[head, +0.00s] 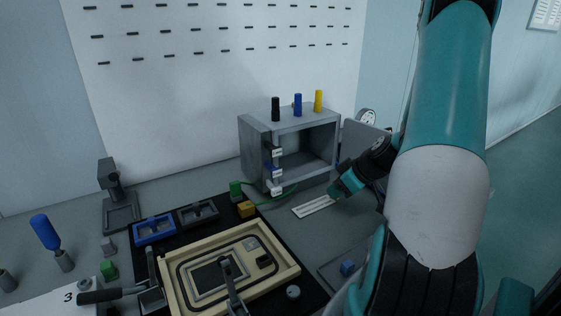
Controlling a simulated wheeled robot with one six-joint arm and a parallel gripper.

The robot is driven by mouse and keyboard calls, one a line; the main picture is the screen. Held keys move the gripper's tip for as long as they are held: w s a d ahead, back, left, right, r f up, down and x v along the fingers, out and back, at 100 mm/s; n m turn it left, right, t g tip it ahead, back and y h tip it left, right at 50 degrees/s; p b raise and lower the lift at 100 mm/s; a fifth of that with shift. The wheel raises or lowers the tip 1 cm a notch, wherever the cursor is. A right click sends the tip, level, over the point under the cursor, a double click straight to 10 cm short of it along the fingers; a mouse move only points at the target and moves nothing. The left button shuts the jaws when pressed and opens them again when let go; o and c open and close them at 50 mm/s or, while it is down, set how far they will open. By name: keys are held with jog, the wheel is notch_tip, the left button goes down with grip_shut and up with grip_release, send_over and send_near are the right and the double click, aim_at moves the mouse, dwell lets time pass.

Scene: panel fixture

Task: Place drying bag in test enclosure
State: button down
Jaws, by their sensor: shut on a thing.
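The test enclosure (247,147) is a grey box on the bench with its front open. Its door (362,139) stands swung out to the right. The visible part of its inside looks empty. My wrist is in front of the enclosure's lower right side, partly covering the door.
Black, blue and yellow posts (297,105) stand on the enclosure, and tagged plugs (275,173) are on its left front. A green cable runs below. A cream clamp fixture (286,272) lies in front.

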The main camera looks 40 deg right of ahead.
jog(key=w+d+p, duration=0.1)
jog(key=w, duration=0.4)
jog(key=w+d+p, duration=0.1)
jog(key=w, duration=0.5)
jog(key=w+d+p, duration=0.1)
jog(key=w+d, duration=0.1)
jog(key=w, duration=0.4)
jog(key=shift+p, duration=0.35)
jog(key=shift+w+d, duration=0.15)
jog(key=shift+w, duration=0.2)
jog(key=shift+f, duration=0.3)
jog(key=shift+f, duration=0.2)
jog(key=c, duration=1)
grip_release()
jog(key=shift+c, duration=0.2)
jog(key=shift+s, duration=0.1)
jog(key=shift+r, duration=0.15)
